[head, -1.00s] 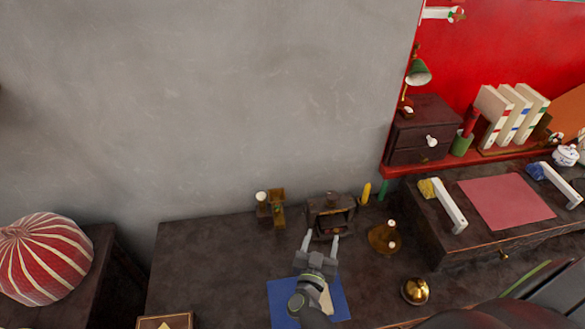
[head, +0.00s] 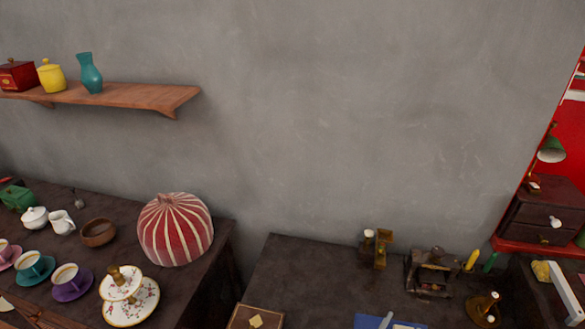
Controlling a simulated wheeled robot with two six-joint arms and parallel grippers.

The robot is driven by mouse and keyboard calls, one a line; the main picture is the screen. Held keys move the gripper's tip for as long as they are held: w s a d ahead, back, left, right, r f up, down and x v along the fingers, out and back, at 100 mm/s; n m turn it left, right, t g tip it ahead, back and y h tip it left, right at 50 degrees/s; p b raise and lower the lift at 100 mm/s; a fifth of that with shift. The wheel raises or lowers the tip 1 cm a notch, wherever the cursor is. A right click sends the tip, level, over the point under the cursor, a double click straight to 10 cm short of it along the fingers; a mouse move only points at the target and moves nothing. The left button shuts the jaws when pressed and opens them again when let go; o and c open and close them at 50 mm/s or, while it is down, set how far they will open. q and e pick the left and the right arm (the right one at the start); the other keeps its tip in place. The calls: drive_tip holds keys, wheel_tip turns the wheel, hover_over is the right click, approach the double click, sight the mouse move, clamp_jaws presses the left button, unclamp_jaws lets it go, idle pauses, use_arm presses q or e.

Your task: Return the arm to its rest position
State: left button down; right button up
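Only a small pale tip (head: 385,320) shows at the bottom edge of the head view, over a blue mat (head: 364,321) on the dark desk. It looks like one fingertip of my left gripper. The rest of that gripper and its arm are out of the picture, so its opening is hidden. My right gripper is not in view.
A small dark stove (head: 432,272) and a brass bell-shaped piece (head: 483,308) stand on the desk (head: 310,275). A striped red dome (head: 175,230) and several cups stand on the left table. A wall shelf (head: 150,97) is at upper left. The grey wall between is bare.

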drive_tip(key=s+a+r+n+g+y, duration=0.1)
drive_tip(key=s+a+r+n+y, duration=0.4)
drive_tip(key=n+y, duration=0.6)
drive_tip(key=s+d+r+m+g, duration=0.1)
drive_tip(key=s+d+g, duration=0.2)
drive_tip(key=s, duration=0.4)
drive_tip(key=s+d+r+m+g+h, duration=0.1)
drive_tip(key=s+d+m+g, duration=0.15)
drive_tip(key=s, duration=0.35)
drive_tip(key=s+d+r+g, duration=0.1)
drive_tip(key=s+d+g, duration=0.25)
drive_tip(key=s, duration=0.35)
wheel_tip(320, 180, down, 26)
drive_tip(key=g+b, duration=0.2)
use_arm(q)
drive_tip(key=f, duration=0.2)
drive_tip(key=shift+w+d+f+b, duration=0.15)
drive_tip(key=shift+w+f+b, duration=0.05)
drive_tip(key=shift+f+b, duration=0.2)
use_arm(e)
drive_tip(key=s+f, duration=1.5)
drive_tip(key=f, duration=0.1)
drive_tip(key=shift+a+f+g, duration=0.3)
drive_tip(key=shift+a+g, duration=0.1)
